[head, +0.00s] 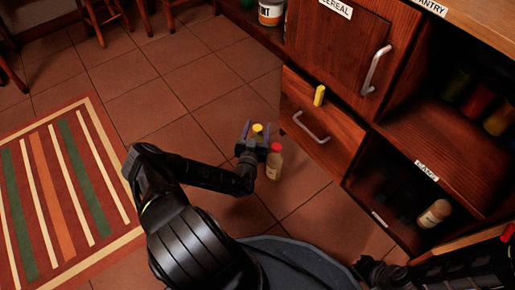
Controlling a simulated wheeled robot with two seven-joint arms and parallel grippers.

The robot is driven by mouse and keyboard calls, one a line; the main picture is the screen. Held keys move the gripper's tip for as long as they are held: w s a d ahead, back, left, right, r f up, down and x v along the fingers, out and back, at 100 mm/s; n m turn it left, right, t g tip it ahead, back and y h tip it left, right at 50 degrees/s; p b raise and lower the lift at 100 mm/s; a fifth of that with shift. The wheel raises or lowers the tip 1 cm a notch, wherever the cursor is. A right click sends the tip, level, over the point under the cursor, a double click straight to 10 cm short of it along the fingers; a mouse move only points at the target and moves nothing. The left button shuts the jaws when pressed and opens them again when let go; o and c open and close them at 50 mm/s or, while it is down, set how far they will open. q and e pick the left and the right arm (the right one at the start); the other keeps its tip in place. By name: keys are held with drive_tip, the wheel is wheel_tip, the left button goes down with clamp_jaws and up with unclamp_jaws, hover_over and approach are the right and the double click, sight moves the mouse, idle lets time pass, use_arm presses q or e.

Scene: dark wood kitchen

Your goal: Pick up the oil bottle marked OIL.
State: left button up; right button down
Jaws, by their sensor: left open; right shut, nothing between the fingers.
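My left gripper (258,131) is open over the floor, its bluish fingers apart. A yellow-capped item (257,128) shows between or just behind the fingers; its body is hidden, and I cannot tell if the fingers touch it. A pale bottle with a red cap (274,163) stands close in front and to the right of this gripper. No OIL lettering is readable, so I cannot tell which is the oil bottle. My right gripper (367,271) is shut and empty at the lower right.
A wooden drawer (325,125) with a metal handle stands right of the bottles, a yellow item (319,95) on its edge. Open pantry shelves (440,150) are at the right; a pale bottle (434,213) lies in the lower one. A striped rug (65,190) lies left.

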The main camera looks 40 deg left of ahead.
use_arm(q)
drive_tip(key=shift+b+x, duration=0.35)
drive_tip(key=shift+x, duration=1.1)
clamp_jaws()
idle(0.6)
